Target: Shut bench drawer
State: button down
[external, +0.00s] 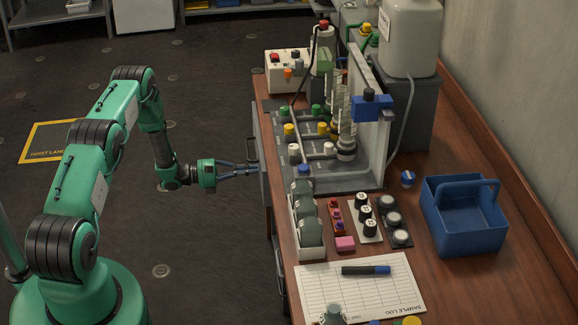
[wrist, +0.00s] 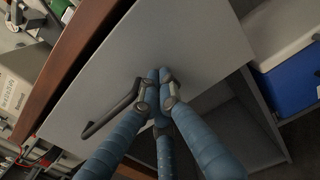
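The bench drawer has a plain grey front (wrist: 205,35) with a dark bar handle (wrist: 110,115) in the wrist view. In the external view its front (external: 262,150) shows only as a narrow grey strip at the bench's left edge, and how far it stands out is hard to tell. My gripper (external: 256,170) reaches that edge from the left. In the wrist view my gripper (wrist: 161,82) has its blue fingers drawn together, with the tips at the grey front beside one end of the handle. Nothing shows between the tips; whether they touch the front is unclear.
The wooden bench top (external: 455,285) holds a pipe rig (external: 350,175), a blue caddy (external: 463,235), a bottle rack (external: 306,215) and a sample log sheet (external: 360,288). Below the drawer front is a grey open space (wrist: 225,125).

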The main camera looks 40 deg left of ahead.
dwell(0.3)
jog(key=b+x, duration=0.2)
jog(key=x, duration=0.3)
jog(key=shift+r, duration=0.1)
jog(key=shift+w+d, duration=0.1)
jog(key=p+v, duration=0.1)
jog(key=v, duration=1.3)
jog(key=shift+s+a, duration=0.2)
dwell(0.5)
